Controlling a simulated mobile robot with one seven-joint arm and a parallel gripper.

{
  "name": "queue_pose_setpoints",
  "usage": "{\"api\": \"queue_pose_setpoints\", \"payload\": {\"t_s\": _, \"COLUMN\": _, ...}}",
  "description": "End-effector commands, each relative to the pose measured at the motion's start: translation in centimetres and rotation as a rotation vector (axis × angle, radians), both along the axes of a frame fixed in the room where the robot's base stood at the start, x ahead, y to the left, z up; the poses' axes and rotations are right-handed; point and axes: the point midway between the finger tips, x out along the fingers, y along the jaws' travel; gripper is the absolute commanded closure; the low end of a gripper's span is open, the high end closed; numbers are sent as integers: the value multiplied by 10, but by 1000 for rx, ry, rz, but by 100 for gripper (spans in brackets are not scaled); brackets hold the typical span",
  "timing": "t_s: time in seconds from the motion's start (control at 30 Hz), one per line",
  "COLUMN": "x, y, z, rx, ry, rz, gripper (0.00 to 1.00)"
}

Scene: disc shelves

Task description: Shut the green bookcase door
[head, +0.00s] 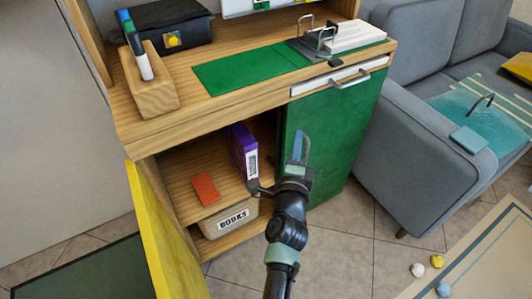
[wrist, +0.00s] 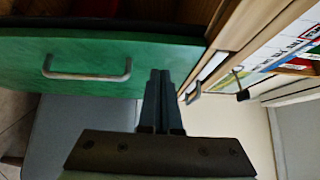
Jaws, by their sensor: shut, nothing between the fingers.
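The green door (head: 335,130) hangs on the right half of the wooden bookcase (head: 155,115), under the drawer. I cannot tell whether it sits flush with the frame. In the wrist view the green door (wrist: 190,62) fills the upper left, with a metal bar handle (wrist: 87,75) on its face. My gripper (head: 298,147) is shut and empty in front of the door's left part. In the wrist view my gripper's fingertips (wrist: 160,73) overlap the door's face near its end; contact is unclear. The gripper hides part of the door in the head view.
A yellow door (head: 160,235) stands open at the left. The open bay holds a purple box (head: 242,150), an orange item (head: 205,189) and a bin marked BOOKS (head: 225,220). The drawer (head: 330,82) has a bar handle. A grey sofa (head: 400,140) stands right; tiled floor lies between.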

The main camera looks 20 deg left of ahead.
Motion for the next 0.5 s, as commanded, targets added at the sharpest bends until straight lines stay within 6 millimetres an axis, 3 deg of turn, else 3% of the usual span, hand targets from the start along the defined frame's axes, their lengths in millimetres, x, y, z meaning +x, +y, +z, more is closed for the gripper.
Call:
{"api": "queue_pose_setpoints", "payload": {"t_s": 0.03, "x": -7, "y": 13, "z": 9, "rx": -2, "ry": 3, "rz": 10, "gripper": 100}}
{"api": "queue_pose_setpoints", "payload": {"t_s": 0.5, "x": -46, "y": 64, "z": 5, "rx": -1, "ry": 2, "rz": 3, "gripper": 100}}
